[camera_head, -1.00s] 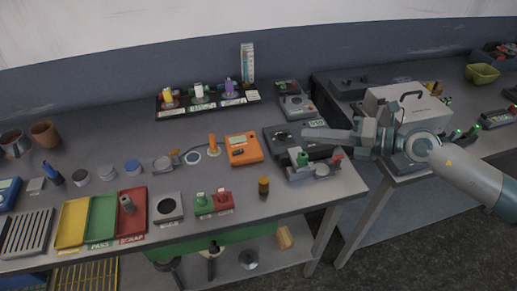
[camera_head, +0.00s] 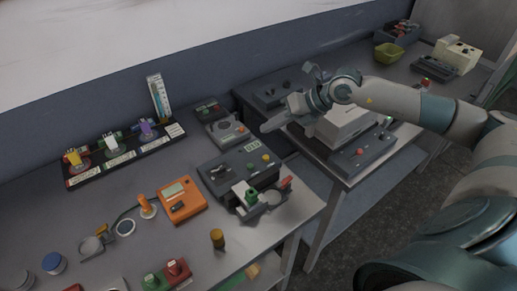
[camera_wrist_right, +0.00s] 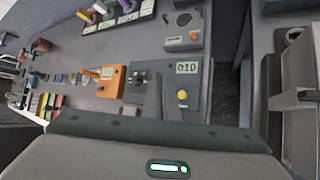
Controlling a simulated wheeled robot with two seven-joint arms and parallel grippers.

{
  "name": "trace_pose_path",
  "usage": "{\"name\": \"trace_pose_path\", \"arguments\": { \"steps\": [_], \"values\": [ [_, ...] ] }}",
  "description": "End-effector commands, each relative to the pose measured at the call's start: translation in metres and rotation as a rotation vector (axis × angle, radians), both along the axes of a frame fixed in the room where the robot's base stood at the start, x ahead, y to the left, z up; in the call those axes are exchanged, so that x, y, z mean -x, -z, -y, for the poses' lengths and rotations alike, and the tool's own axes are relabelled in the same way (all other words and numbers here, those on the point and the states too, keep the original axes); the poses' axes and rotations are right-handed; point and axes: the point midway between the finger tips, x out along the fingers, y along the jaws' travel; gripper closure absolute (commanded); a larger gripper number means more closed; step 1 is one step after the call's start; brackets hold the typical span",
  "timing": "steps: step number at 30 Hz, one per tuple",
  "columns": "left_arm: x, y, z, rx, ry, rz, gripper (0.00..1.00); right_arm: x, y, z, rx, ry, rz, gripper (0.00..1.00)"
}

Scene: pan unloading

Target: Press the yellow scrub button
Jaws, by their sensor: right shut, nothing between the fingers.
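The yellow button (camera_head: 266,157) is a small round knob on the dark console (camera_head: 214,176), below its small number display. In the right wrist view the yellow button (camera_wrist_right: 182,95) shows clearly, under the display reading 010 (camera_wrist_right: 187,68). My right gripper (camera_head: 268,126) is shut and empty. In the head view its tip appears just above and beyond the console's far right corner, apart from the button. In the right wrist view the grey gripper body fills the bottom. My left gripper is not in view.
In front of the console is a fixture with a green block (camera_head: 251,195) and a red handle (camera_head: 286,182). An orange meter (camera_head: 181,201) lies to the left. A grey device (camera_head: 226,130) stands behind. A light grey box (camera_head: 340,126) is on the right table, across a gap.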

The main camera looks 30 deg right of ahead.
Motion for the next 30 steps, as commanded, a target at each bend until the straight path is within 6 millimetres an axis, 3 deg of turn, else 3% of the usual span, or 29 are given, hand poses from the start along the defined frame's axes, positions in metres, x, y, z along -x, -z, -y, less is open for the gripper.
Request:
{"name": "trace_pose_path", "arguments": {
  "steps": [17, 30],
  "values": [
    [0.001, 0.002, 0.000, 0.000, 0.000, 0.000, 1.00, 0.000, 0.004, 0.001, 0.003, 0.000, -0.001, 1.00],
    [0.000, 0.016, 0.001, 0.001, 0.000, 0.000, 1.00, 0.001, 0.043, 0.001, 0.002, 0.001, -0.003, 1.00]
  ]
}}
